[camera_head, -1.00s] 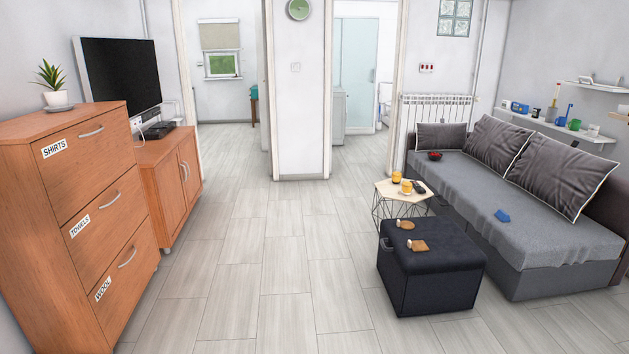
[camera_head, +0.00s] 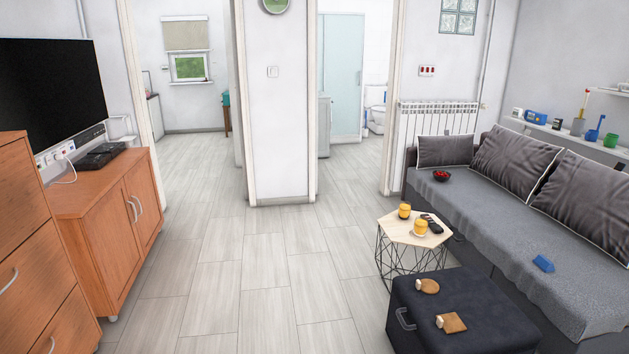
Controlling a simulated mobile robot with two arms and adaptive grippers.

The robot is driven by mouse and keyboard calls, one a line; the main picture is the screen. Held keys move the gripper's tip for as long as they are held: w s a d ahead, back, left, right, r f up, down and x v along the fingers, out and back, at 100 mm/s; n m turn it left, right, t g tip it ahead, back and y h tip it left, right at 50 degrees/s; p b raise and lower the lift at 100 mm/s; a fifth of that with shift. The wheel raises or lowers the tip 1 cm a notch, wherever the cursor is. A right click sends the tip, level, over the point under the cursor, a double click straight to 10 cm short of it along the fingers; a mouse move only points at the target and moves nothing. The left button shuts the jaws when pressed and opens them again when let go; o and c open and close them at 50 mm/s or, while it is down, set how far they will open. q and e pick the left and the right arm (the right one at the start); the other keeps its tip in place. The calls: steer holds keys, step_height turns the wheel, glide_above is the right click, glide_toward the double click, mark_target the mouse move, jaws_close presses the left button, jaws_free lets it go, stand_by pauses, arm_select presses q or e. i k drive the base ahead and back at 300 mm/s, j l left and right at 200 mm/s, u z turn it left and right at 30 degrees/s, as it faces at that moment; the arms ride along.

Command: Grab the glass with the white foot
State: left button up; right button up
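Two glasses with orange contents stand on the small hexagonal table (camera_head: 398,231): a rear glass (camera_head: 404,211) near the back edge and a front glass (camera_head: 420,228) to its right and nearer. They are too small to tell which has a white foot. A dark object (camera_head: 434,226) lies beside the front glass. Neither of my grippers is in view.
A dark ottoman (camera_head: 480,335) with two small brown items stands in front of the table. A grey sofa (camera_head: 510,225) lies to the right. A wooden TV cabinet (camera_head: 118,240) and drawers (camera_head: 40,265) stand left. The middle floor (camera_head: 260,260) is clear.

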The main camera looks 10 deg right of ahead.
mark_target(419, 228)
steer(key=i+z, duration=0.25)
steer(key=i, duration=0.25)
steer(key=i+j+z, duration=0.25)
steer(key=i, duration=0.2)
steer(key=i+j+z, duration=0.15)
steer(key=i+z, duration=0.15)
steer(key=i, duration=0.2)
steer(key=i+j+z, duration=0.25)
steer(key=i, duration=0.2)
